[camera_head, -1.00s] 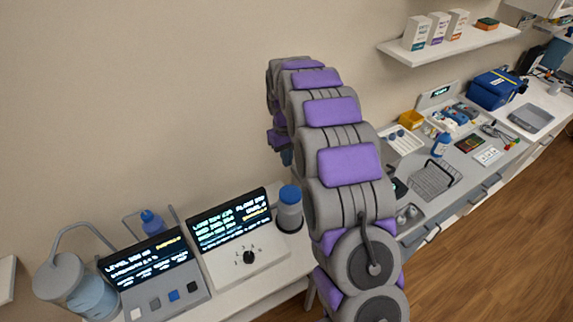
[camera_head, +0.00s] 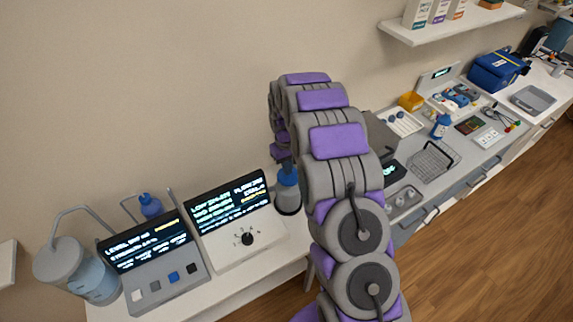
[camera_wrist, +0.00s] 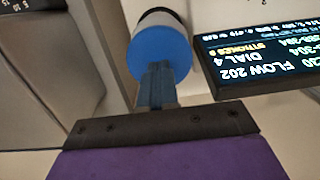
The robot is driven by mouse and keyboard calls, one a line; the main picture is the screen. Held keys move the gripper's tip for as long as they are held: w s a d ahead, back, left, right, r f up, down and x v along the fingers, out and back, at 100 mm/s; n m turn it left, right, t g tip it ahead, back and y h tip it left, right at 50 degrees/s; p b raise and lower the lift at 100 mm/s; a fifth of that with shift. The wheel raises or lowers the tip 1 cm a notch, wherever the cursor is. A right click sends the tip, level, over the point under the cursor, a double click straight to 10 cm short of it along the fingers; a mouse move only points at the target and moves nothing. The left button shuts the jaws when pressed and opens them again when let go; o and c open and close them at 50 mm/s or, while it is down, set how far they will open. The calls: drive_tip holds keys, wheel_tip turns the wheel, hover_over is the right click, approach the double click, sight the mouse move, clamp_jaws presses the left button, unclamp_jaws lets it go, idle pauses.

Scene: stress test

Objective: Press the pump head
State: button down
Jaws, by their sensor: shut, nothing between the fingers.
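A grey cylinder with a round blue top, which looks like the pump head (camera_head: 288,179), stands at the right end of the left counter, beside the dial panel. In the wrist view the blue top (camera_wrist: 160,42) fills the upper middle, seen nearly face on. My gripper (camera_wrist: 158,72) is shut and empty, and its fingertips overlap the lower part of the blue disc. I cannot tell whether they touch it. In the head view my gripper (camera_head: 284,160) is just above the blue top and partly hidden by my arm.
The dial panel (camera_head: 247,257) with its lit screen stands left of the cylinder, close to my gripper. A second panel (camera_head: 163,291) and a clear tank (camera_head: 92,279) stand further left. A blue bottle (camera_head: 150,206) is behind. The right counter holds trays and a blue box (camera_head: 497,70).

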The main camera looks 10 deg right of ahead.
drive_tip(key=shift+d, duration=0.1)
drive_tip(key=shift+s+f, duration=0.15)
drive_tip(key=shift+f, duration=1.7)
wheel_tip(320, 180, up, 14)
drive_tip(key=w+p, duration=0.1)
drive_tip(key=shift+w+r, duration=0.15)
drive_tip(key=shift+w, duration=0.25)
